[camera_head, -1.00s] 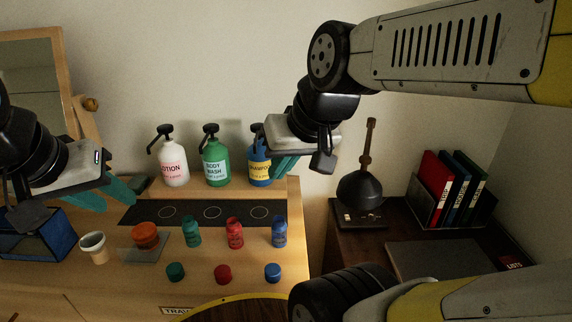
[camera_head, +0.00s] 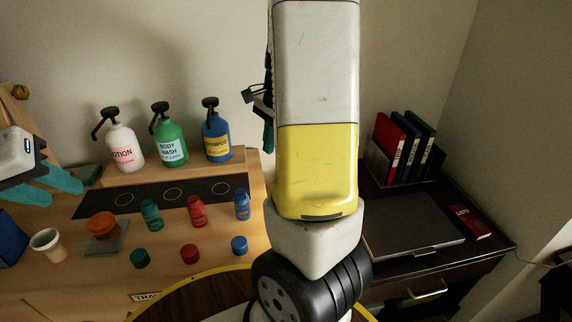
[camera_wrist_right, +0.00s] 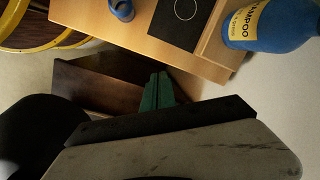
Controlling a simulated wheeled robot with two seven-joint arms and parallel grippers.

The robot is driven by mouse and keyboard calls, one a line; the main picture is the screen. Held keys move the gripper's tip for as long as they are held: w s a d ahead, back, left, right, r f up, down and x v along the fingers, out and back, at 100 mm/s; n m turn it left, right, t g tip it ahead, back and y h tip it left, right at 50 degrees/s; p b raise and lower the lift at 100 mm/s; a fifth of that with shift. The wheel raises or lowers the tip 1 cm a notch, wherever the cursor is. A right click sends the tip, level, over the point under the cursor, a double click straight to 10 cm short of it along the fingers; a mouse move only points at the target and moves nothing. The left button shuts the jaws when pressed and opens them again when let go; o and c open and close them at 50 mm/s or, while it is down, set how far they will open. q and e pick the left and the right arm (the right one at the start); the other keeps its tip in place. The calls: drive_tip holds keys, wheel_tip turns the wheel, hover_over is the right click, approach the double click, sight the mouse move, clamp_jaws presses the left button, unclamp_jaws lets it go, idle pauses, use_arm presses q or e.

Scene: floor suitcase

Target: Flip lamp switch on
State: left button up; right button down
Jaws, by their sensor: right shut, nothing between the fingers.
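The lamp and its switch do not show in the head view; my right arm covers the part of the dark desk (camera_head: 376,205) where the lamp stood. My right gripper (camera_head: 268,138) is mostly behind that arm, with a teal finger showing at its left edge. In the right wrist view its teal fingers (camera_wrist_right: 158,92) are together and empty, in front of the dark desk's side (camera_wrist_right: 95,88). A black rounded shape fills the lower left there; I cannot tell what it is. My left gripper (camera_head: 52,187) is at the left edge, its teal fingers apart and empty.
Lotion (camera_head: 124,146), body wash (camera_head: 170,137) and shampoo (camera_head: 216,137) bottles stand on the wooden dresser, with small bottles and caps before them. A closed laptop (camera_head: 412,232), a red book (camera_head: 469,222) and a rack of binders (camera_head: 405,150) are on the desk.

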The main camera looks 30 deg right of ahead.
drive_tip(key=w+d+f+m+g+h, duration=0.1)
drive_tip(key=w+d+f+m+h, duration=0.1)
drive_tip(key=d, duration=0.4)
drive_tip(key=w+d+f+m+g+h, duration=0.1)
drive_tip(key=w+d+f+m+h, duration=0.1)
drive_tip(key=d+f+m, duration=0.3)
drive_tip(key=d, duration=0.2)
drive_tip(key=shift+w+d+f+g+h, duration=0.15)
drive_tip(key=shift+d+f+g+h, duration=0.1)
drive_tip(key=shift+d+g+h, duration=0.05)
drive_tip(key=x, duration=1.2)
drive_tip(key=shift+a+f, duration=0.25)
drive_tip(key=shift+a, duration=0.05)
drive_tip(key=shift+w+f, duration=0.1)
drive_tip(key=shift+f, duration=0.75)
